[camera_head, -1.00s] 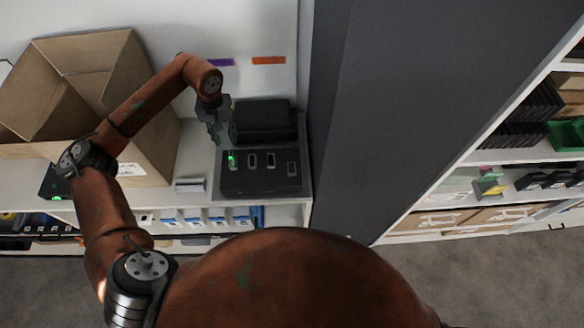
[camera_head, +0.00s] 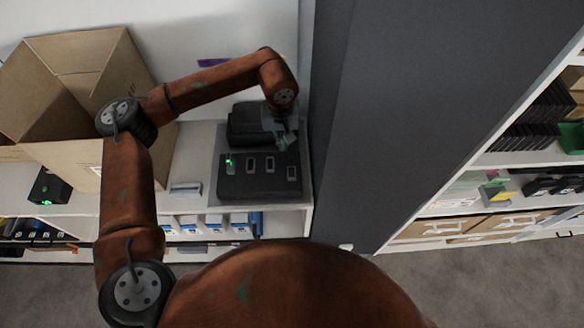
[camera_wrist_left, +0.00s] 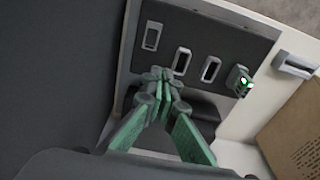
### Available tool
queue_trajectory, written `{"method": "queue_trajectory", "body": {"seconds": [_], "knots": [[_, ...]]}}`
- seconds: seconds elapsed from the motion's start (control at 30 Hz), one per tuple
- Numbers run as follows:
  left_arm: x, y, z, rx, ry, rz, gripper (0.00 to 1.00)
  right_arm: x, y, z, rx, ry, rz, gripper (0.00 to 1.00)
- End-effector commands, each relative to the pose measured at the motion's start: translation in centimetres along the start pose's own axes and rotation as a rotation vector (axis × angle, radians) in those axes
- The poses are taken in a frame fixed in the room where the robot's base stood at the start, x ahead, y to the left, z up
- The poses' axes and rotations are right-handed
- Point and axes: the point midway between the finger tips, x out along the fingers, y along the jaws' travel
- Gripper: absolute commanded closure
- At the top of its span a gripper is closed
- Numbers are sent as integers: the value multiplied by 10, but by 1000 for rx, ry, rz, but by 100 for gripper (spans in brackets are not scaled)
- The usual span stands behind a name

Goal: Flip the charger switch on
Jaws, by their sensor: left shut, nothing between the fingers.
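The charger (camera_head: 260,188) is a dark flat unit on the white counter, with a row of slots on its top. It also shows in the left wrist view (camera_wrist_left: 222,38). A small piece with a lit green light (camera_head: 229,163) sits in its left slot; this piece is at the right in the left wrist view (camera_wrist_left: 240,84). The other three slots look empty. My left gripper (camera_head: 286,146) is shut and empty above the back right part of the charger. Its green fingertips (camera_wrist_left: 162,76) point toward the slots. I cannot make out a switch. My right gripper is not in view.
A black block (camera_head: 249,122) stands behind the slots. An open cardboard carton (camera_head: 140,150) is at the left, and a dark box with a green light (camera_head: 48,187) is beside it. A tall dark grey panel (camera_head: 390,110) rises close to the charger's right.

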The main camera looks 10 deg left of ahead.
Motion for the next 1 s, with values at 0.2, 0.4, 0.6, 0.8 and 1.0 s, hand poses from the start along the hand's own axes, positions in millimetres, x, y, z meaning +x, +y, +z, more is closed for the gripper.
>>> {"method": "queue_trajectory", "body": {"seconds": [0.2, 0.4, 0.6, 0.8, 1.0], "knots": [[-1, 24, 10, -3, 24, -13, 100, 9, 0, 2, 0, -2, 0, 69], [-2, 26, 11, -5, 26, -14, 100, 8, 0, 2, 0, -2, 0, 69], [-1, 25, 11, -5, 25, -15, 100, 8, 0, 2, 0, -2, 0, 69], [16, 24, 11, -6, 23, -17, 100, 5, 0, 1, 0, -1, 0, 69], [55, 24, 10, -6, 22, -17, 100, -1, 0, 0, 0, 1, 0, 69]]}}
